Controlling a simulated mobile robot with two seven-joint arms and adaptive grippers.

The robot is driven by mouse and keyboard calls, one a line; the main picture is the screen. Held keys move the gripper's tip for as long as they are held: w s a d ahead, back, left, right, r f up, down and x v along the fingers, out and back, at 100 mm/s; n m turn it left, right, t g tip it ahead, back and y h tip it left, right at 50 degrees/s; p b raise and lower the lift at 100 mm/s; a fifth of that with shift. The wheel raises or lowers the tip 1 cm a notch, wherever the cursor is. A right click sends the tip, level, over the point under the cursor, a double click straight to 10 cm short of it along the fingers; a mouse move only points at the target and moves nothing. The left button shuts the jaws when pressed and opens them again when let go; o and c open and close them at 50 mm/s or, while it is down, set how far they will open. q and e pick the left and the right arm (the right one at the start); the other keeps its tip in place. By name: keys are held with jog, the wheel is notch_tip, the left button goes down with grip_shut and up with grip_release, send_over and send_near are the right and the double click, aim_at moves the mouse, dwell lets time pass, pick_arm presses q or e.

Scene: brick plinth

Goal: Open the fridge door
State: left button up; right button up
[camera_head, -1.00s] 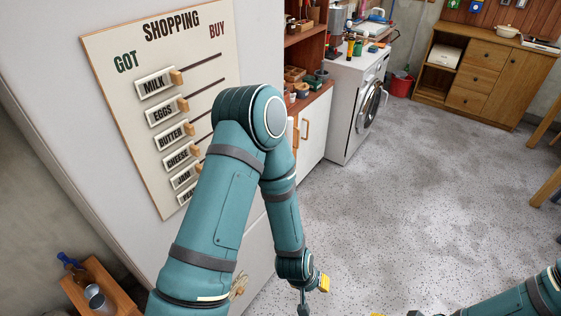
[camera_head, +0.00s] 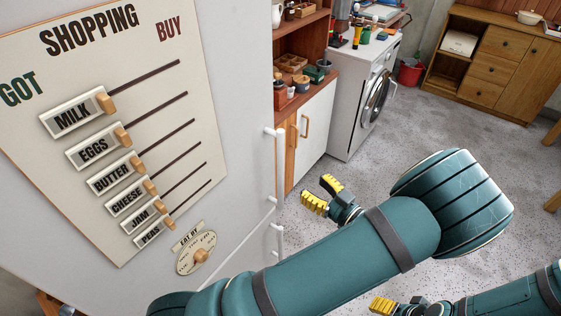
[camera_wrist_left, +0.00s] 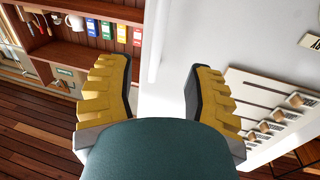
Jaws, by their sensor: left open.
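The fridge (camera_head: 235,150) is a tall pale grey cabinet at the left of the head view, and its door looks shut. A long white bar handle (camera_head: 279,165) runs down the door's right edge. My left gripper (camera_head: 322,194) is open and empty, just right of the handle in the head view. In the left wrist view the handle (camera_wrist_left: 155,45) appears between the two yellow fingers of the left gripper (camera_wrist_left: 161,78), apart from both. My right gripper (camera_head: 384,306) shows only partly at the bottom edge; its opening cannot be made out.
A shopping board (camera_head: 150,120) with sliders and a small dial (camera_head: 197,254) are on the fridge front. A wooden shelf unit (camera_head: 305,25) and a washing machine (camera_head: 350,110) stand beyond it.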

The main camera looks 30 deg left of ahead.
aim_at(283, 163)
pick_arm(q)
jog(key=x, duration=1.3)
jog(key=shift+w+a+f+b, duration=0.1)
jog(key=shift+w+a+b, duration=0.05)
jog(key=shift+a+b, duration=0.15)
grip_shut()
